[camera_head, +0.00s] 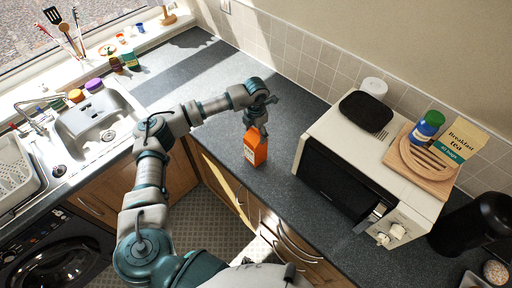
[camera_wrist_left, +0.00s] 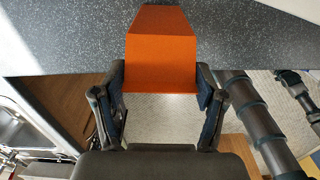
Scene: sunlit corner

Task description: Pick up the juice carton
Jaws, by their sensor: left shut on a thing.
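The orange juice carton (camera_head: 255,149) is upright at the front edge of the dark counter, left of the microwave. My left gripper (camera_head: 262,122) is at its top, coming from behind and above, and is shut on it. In the left wrist view the carton (camera_wrist_left: 160,62) shows as an orange block between the two fingers of my left gripper (camera_wrist_left: 160,100). I cannot tell whether the carton's base touches the counter. My right gripper is not in view.
A sink (camera_head: 98,122) is at the left. The counter (camera_head: 205,75) behind the arm is clear.

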